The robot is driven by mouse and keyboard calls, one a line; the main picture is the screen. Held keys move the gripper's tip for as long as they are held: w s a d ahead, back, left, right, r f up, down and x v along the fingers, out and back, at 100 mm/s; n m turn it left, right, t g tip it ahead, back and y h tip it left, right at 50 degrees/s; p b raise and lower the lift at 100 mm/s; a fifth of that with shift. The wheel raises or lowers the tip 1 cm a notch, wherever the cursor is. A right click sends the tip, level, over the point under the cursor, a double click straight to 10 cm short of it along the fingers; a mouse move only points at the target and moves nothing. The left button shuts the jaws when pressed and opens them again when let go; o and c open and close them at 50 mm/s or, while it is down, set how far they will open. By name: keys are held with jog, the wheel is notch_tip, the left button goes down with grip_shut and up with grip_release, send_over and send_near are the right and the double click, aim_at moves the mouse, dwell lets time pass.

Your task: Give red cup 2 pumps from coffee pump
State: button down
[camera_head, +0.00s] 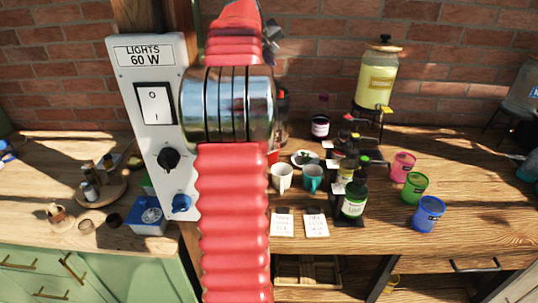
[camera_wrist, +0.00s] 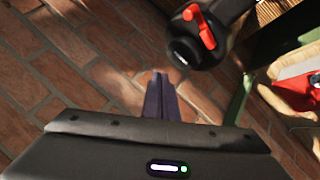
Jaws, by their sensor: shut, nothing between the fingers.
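A small red patch (camera_head: 273,156) shows at the right edge of my arm in the head view; it may be the red cup, mostly hidden. A pink-red cup (camera_head: 402,166) stands on the table to the right. Pump bottles stand in a dark rack, with a green-labelled bottle (camera_head: 354,196) in front; I cannot tell which is the coffee pump. My gripper (camera_wrist: 160,76) shows in the wrist view, shut and empty, against brick paving. It is apart from the cups and bottles, and I cannot make out its fingers in the head view.
A white mug (camera_head: 282,177), a teal mug (camera_head: 313,178), a green cup (camera_head: 414,187) and a blue cup (camera_head: 429,214) stand near the bottles. Two cards (camera_head: 283,224) lie in front. A yellow drink dispenser (camera_head: 377,78) stands behind. The table's front right is clear.

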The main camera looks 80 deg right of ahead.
jog(key=shift+r, duration=1.45)
jog(key=shift+s, duration=0.15)
